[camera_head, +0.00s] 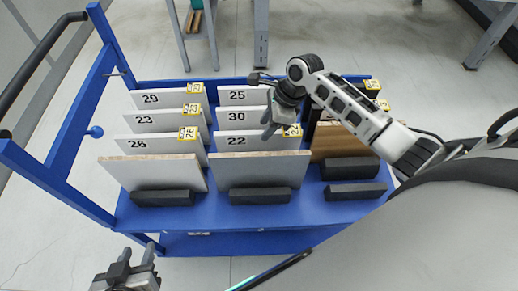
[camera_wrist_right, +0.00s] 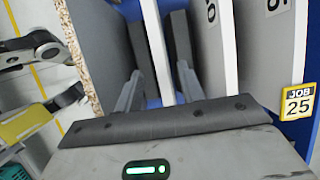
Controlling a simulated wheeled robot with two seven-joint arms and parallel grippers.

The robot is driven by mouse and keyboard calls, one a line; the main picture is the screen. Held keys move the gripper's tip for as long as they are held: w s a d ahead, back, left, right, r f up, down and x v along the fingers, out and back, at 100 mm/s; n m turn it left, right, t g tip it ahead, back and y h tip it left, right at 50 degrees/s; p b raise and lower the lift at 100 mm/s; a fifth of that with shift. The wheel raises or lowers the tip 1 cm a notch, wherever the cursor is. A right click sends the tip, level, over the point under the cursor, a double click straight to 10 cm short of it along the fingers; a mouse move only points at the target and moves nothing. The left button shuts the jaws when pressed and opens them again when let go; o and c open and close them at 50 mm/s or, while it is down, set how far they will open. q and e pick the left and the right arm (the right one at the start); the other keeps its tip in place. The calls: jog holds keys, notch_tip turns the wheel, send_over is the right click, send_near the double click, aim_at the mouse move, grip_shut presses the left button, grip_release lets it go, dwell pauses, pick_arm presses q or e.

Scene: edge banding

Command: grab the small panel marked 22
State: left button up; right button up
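The white panel marked 22 (camera_head: 255,141) stands upright in the middle column of the blue cart, behind a plain front panel. My right gripper (camera_head: 270,127) is above it at its upper edge, covering part of that edge. In the right wrist view its fingers (camera_wrist_right: 160,90) are spread on either side of a thin white panel edge (camera_wrist_right: 152,30), with small gaps seen beside it; this appears to be the 22 panel. Its number is hidden there. My left gripper (camera_head: 128,275) is low at the bottom left, empty, with fingers apart.
Panels 30 (camera_head: 240,117) and 25 (camera_head: 240,95) stand close behind. Panels 29 (camera_head: 165,98), 23 (camera_head: 160,121) and 26 (camera_head: 155,144) fill the left column. The plain front panel (camera_head: 260,170) and brown panels (camera_head: 340,142) stand near. Yellow tags sit on several panels.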

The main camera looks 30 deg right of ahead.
aim_at(261, 132)
jog(key=b+x, duration=0.1)
jog(key=x, duration=0.4)
jog(key=shift+a+f, duration=0.1)
jog(key=shift+f, duration=0.1)
grip_shut()
jog(key=shift+w+r, duration=0.1)
dwell(1.1)
